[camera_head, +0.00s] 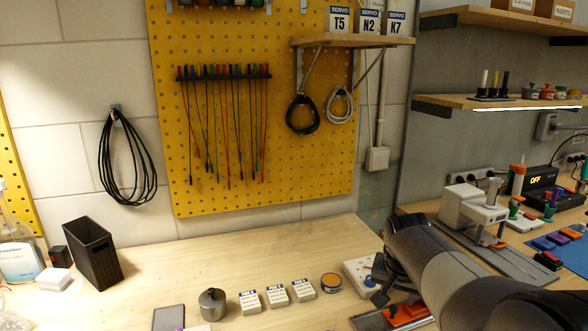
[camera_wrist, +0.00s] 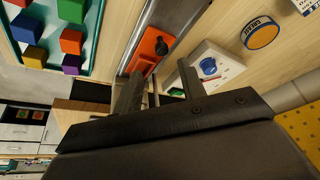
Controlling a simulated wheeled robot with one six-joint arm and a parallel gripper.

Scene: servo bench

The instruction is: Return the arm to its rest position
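My arm (camera_head: 440,265) reaches in from the lower right of the head view, bent over the bench, with the wrist at its upper end. My gripper (camera_head: 382,285) points down beside a white box with a blue dial (camera_head: 358,272). In the wrist view my gripper (camera_wrist: 160,85) shows two dark fingers spread apart. I see nothing held between them. Beyond the fingers lie an orange block with a black knob (camera_wrist: 150,50), on a grey rail, and the white box (camera_wrist: 215,65). The contact between fingers and bench things cannot be told.
A black bin (camera_head: 92,254) stands farther left. A white bench device (camera_head: 472,208) stands behind my arm. Bare wood lies toward the wall.

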